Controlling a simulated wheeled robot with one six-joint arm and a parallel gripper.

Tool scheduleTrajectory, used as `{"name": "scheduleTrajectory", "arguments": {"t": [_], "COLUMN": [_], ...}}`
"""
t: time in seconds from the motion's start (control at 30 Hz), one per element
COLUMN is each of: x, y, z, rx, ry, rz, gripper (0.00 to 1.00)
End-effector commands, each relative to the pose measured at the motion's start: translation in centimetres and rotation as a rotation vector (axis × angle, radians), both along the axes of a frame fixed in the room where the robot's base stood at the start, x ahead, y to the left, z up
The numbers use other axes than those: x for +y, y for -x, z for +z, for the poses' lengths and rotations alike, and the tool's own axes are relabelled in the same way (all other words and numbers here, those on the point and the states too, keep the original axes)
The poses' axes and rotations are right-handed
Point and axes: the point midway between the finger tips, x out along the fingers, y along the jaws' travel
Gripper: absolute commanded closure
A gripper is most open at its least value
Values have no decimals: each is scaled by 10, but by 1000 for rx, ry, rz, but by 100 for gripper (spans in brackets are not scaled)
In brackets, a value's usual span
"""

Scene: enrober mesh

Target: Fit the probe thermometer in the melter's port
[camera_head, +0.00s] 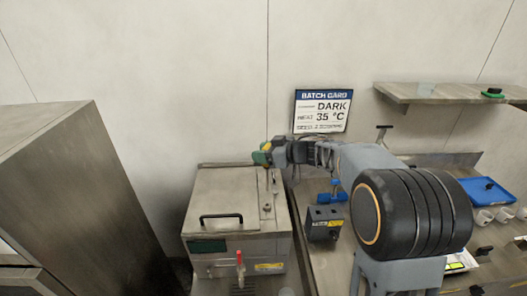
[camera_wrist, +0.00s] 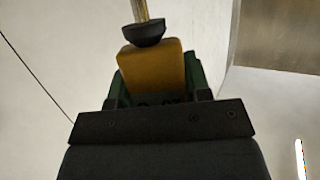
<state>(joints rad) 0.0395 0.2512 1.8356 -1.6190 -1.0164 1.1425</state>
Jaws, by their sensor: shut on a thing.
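The probe thermometer has a yellow handle (camera_wrist: 152,72), a black collar and a thin metal stem. My gripper (camera_head: 262,156) is shut on the yellow handle, with its green fingers on both sides in the wrist view (camera_wrist: 155,85). In the head view the gripper is above the back right part of the melter (camera_head: 225,190), a steel box with a lid. The stem appears to point down toward the melter's right-hand top strip. A small round fitting (camera_head: 267,208), perhaps the port, shows there. Whether the stem tip touches or enters it I cannot tell.
The melter has a black lid handle (camera_head: 221,217) and a red tap lever (camera_head: 240,257). A dark box (camera_head: 322,224) and a blue item (camera_head: 331,193) stand to the right. A batch card (camera_head: 322,111) hangs behind; a steel cabinet (camera_head: 80,190) stands left.

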Motion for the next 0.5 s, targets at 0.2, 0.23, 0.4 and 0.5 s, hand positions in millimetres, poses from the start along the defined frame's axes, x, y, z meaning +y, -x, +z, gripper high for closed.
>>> {"name": "scheduleTrajectory", "arguments": {"t": [0.2,0.23,0.4,0.5], "x": [-1,-2,-2,-3], "y": [1,1,0,0], "z": [-1,-2,-9,-16], "rx": [1,2,2,1], "ry": [3,2,2,3], "rz": [-1,-2,-3,-5], "gripper": [80,80,80,80]}}
